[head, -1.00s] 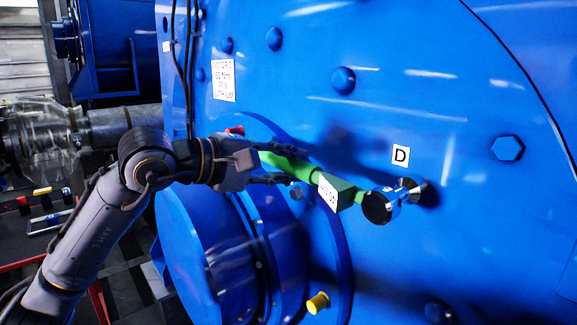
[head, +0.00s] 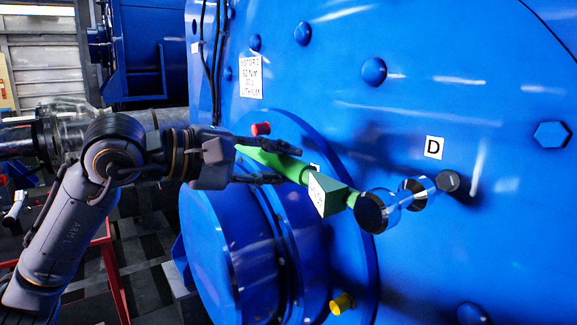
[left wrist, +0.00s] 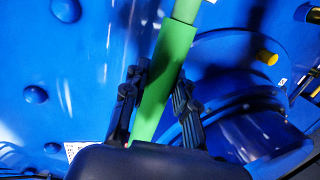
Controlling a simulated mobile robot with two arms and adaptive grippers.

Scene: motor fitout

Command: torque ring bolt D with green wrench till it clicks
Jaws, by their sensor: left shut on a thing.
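My left gripper (head: 290,165) is shut on the handle of the green wrench (head: 325,190). The handle also shows between the fingers in the left wrist view (left wrist: 168,75). The wrench has a green box with a white label and a dark round head with a chrome socket (head: 416,192) at its right end. Ring bolt D (head: 450,182) is a dark bolt head on the blue motor face, below and right of the D label (head: 434,147). The socket is just left of the bolt and appears off it. My right gripper is not in view.
The blue motor face carries several blue bolts, one a large hex bolt (head: 552,134). A blue round housing (head: 225,250) sticks out below the wrench. A red cap (head: 261,129) and a yellow cap (head: 342,303) are near it. A red frame (head: 112,265) stands at lower left.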

